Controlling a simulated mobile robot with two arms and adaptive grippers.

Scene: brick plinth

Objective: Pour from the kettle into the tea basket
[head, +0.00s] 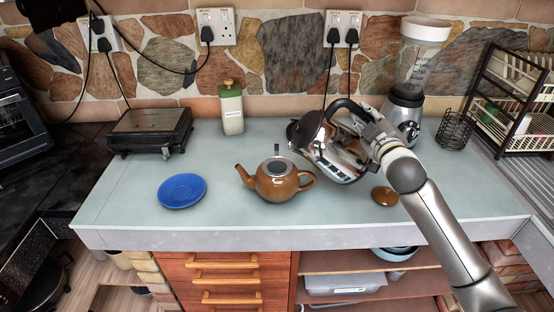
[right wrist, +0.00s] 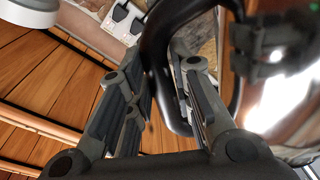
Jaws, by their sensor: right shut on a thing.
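The kettle (head: 340,158) is shiny metal with a black handle. It is held tilted above the counter, its dark end toward the left, to the right of the teapot. My right gripper (head: 366,122) is shut on the kettle's handle; in the right wrist view the black handle (right wrist: 160,55) passes between the fingers, beside the shiny kettle body (right wrist: 285,105). The brown teapot (head: 280,187) stands upright and lidless, spout to the left. The tea basket (head: 277,166) shows as a grey metal piece in its opening. No liquid stream shows. My left gripper is not in view.
The teapot's brown lid (head: 384,196) lies on the counter at the right. A blue saucer (head: 181,191) lies left of the teapot.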

